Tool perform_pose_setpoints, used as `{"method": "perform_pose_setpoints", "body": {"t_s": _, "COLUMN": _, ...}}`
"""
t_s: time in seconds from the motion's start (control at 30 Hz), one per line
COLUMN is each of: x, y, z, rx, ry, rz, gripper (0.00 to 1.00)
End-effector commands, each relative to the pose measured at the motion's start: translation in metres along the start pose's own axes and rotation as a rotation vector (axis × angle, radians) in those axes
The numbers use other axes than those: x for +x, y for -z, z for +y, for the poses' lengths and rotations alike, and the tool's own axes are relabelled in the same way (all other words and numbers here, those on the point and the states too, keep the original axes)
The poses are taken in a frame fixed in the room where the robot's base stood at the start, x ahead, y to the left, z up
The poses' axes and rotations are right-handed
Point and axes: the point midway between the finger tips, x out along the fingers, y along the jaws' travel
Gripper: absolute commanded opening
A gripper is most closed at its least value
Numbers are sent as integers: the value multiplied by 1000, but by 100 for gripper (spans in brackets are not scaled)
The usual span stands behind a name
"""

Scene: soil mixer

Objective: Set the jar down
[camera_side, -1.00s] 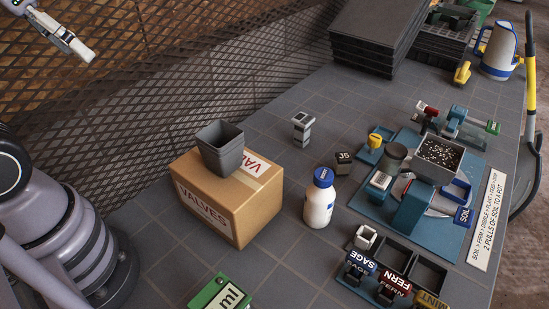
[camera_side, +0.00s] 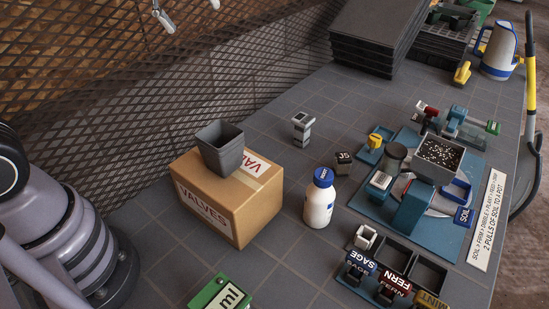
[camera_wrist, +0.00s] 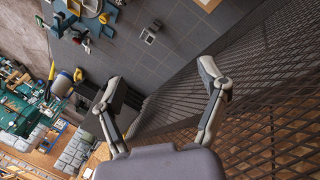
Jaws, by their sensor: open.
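The white jar (camera_side: 319,200) with a blue cap stands upright on the grey tiled table, just right of the cardboard box. My gripper (camera_side: 190,12) is at the top edge of the side view, high above and far from the jar, and most of it is cut off. In the wrist view my gripper (camera_wrist: 164,88) has its two fingers wide apart with nothing between them. I cannot make out the jar in the wrist view.
A cardboard box (camera_side: 222,209) bears a grey pot (camera_side: 220,148). A small grey block-like stand (camera_side: 302,128) is behind the jar. A blue soil station (camera_side: 412,208) and labelled bins (camera_side: 395,262) lie to the right. Mesh fencing (camera_side: 200,75) runs along the back.

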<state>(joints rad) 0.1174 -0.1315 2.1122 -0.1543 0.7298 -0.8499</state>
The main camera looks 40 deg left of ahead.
Motion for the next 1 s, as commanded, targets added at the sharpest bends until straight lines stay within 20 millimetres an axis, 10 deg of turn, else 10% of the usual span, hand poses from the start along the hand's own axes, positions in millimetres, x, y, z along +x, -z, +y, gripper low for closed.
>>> {"method": "perform_pose_setpoints", "body": {"t_s": 0.2, "x": 117, "y": 17, "z": 84, "rx": -576, "ry": 27, "rz": -89, "gripper": 74}}
{"method": "perform_pose_setpoints", "body": {"t_s": 0.5, "x": 295, "y": -6, "z": 133, "rx": -1304, "ry": 119, "rz": -134, "gripper": 74}}
{"method": "perform_pose_setpoints", "body": {"t_s": 1.0, "x": 403, "y": -31, "z": 131, "rx": -1564, "ry": 161, "rz": -127, "gripper": 74}}
